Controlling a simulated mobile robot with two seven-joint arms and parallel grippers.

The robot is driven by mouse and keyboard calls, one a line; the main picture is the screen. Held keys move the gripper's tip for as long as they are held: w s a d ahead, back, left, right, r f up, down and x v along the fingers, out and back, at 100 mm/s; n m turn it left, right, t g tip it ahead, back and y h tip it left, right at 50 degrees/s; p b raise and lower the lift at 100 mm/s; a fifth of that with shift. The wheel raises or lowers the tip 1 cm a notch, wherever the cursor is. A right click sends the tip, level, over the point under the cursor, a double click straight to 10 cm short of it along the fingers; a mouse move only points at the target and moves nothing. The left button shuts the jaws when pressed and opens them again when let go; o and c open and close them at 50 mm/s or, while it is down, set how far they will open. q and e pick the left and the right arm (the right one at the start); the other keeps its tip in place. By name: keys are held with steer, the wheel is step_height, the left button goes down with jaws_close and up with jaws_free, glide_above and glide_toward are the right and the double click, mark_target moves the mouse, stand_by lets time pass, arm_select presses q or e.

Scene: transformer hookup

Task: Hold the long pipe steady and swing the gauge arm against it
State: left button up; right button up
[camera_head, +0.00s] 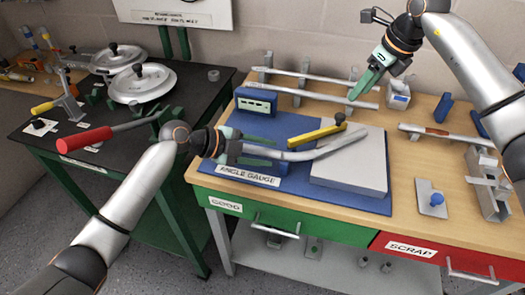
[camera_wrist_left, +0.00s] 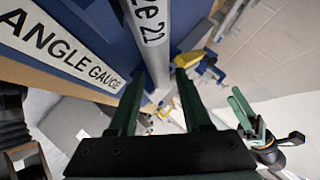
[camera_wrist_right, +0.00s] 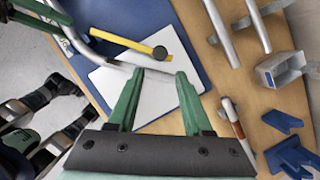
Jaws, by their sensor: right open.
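The long pipe (camera_head: 300,155) is a grey bent tube lying across the angle gauge (camera_head: 246,176), with its right part over a pale grey plate (camera_head: 345,176). The yellow gauge arm (camera_head: 312,134) with a black knob lies above the pipe in the picture, angled to it; a gap shows between them at its left end. My left gripper (camera_head: 268,153) is at the pipe's left end. In the left wrist view its fingers (camera_wrist_left: 158,90) stand apart, with the pipe (camera_wrist_left: 148,45) between them. My right gripper (camera_head: 356,92) is open and empty, above the back of the bench.
Straight pipes (camera_head: 320,94) rest on a rack at the back. A dark table (camera_head: 100,140) with a red-handled tool (camera_head: 85,138) is at left.

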arm_select(q)
jaws_close()
stand_by(0.4)
